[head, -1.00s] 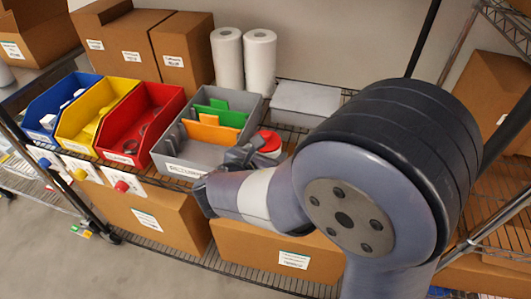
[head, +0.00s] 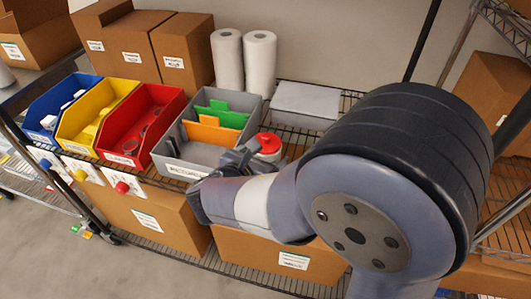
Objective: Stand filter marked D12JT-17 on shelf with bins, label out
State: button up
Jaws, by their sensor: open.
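A white round container with a red top (head: 268,146), probably the filter, stands upright on the wire shelf with the bins, just right of the grey bin. I cannot read any marking on it, and its lower part is partly hidden. My gripper (head: 240,158) is open, in front and to the left of it, close to the grey bin's front right corner. Nothing shows between the fingers, though my arm hides part of them.
Blue (head: 62,104), yellow (head: 98,115), red (head: 140,125) and grey (head: 168,166) bins line the shelf (head: 318,137). Behind stand two white rolls (head: 260,65) and a pale grey box (head: 305,104). Cardboard boxes (head: 158,222) sit below. A dark post (head: 424,38) rises at right.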

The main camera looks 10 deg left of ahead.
jog(key=p+v, duration=0.1)
jog(key=v, duration=0.9)
jog(key=x, duration=0.7)
jog(key=b+x, duration=0.1)
jog(key=x, duration=0.3)
jog(key=shift+w+d+r, duration=0.1)
jog(key=shift+w+r, duration=0.05)
jog(key=shift+w, duration=0.25)
jog(key=shift+r, duration=0.55)
jog(key=shift+s+f, duration=0.1)
jog(key=shift+f, duration=0.05)
